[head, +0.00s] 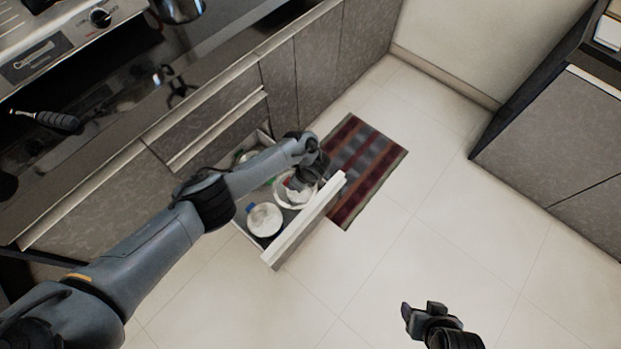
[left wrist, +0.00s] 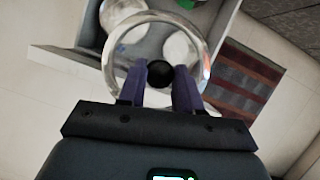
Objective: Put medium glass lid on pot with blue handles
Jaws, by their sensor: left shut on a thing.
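The glass lid (head: 279,196) has a clear rim and a black knob. In the left wrist view the lid (left wrist: 205,62) hangs in front of my left gripper (left wrist: 160,76), whose purple fingers are shut on the black knob. In the head view my left gripper (head: 299,180) is over the open drawer, partly hidden by its own wrist. A white pot (head: 265,220) with a blue handle (head: 250,207) sits in the drawer's near left part. My right gripper (head: 428,317) is empty at the bottom right; its finger gap is unclear.
The open drawer (head: 292,243) also holds other white and green items, partly hidden by the arm and lid. A striped rug (head: 368,160) lies beside it. The counter (head: 110,130) runs along the left. The tiled floor (head: 420,240) is clear.

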